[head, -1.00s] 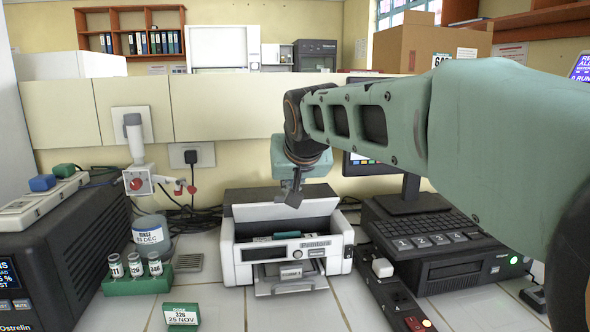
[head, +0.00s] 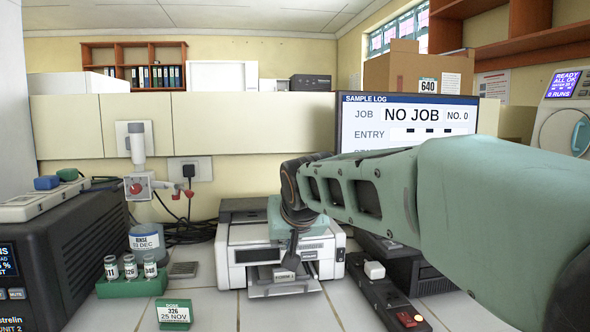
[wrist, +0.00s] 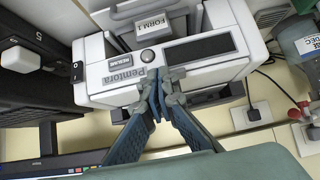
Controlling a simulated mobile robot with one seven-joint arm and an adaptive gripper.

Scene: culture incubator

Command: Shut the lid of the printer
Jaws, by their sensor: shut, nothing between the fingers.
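The white and grey printer (head: 240,256) stands on the tiled bench in the head view. Its lid (head: 246,233) lies down flat over the top and looks shut, with no open interior showing; my arm hides its right part. The printer's front panel (wrist: 197,49), with a dark display and round button, shows upside down in the wrist view. My gripper (head: 291,262) is shut and empty, pointing down at the printer's front top edge. In the wrist view its fingertips (wrist: 160,88) overlap that edge; I cannot tell whether they touch.
A black power strip (head: 385,293) and a dark unit (head: 412,270) stand right of the printer. A green vial rack (head: 131,286), a labelled jar (head: 147,243) and a green label block (head: 174,314) are to the left. A monitor (head: 420,115) stands behind my arm.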

